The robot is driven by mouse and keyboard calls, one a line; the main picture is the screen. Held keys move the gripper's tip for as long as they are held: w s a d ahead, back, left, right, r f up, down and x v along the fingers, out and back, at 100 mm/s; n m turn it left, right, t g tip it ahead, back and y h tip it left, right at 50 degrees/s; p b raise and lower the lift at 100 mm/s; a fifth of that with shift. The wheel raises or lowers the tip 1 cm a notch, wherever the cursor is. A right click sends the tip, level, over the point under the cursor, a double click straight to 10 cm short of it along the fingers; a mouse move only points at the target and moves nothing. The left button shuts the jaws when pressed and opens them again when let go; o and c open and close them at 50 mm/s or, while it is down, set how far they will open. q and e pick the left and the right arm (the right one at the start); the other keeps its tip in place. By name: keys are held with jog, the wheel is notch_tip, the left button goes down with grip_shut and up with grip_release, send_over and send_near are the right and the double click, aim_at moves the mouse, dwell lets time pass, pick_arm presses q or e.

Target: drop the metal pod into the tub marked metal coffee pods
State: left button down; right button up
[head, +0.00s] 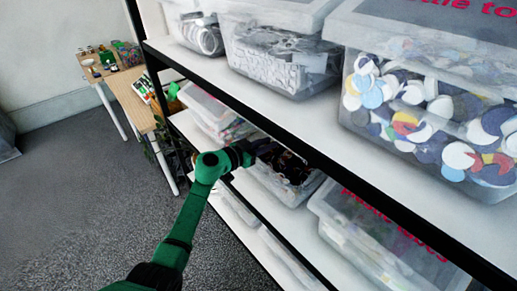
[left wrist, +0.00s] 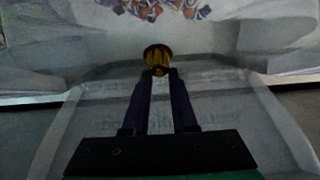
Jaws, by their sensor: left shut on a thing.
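My left gripper (head: 258,149) reaches in from the left to the middle shelf, in front of a clear tub (head: 291,190) with dark, mixed contents. In the left wrist view its two dark fingers (left wrist: 159,75) are shut on a small gold-brown metal pod (left wrist: 157,57), held at the fingertips. In the head view the pod cannot be made out. A translucent tub or lid (left wrist: 75,125) lies below the fingers in the left wrist view, with faint unreadable marks. I cannot read a label for metal coffee pods. My right gripper is not in view.
Black-edged white shelves (head: 330,130) hold more clear tubs, including one of bottle tops (head: 430,110) above right and a red-lettered one (head: 385,245) below right. The upper shelf runs close above my gripper.

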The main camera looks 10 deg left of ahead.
pick_arm(q)
jog(key=c, duration=0.6)
grip_release()
jog(key=shift+c, duration=0.2)
jog(key=v, duration=1.4)
jog(key=shift+s+a, duration=0.15)
jog(key=shift+s, duration=0.1)
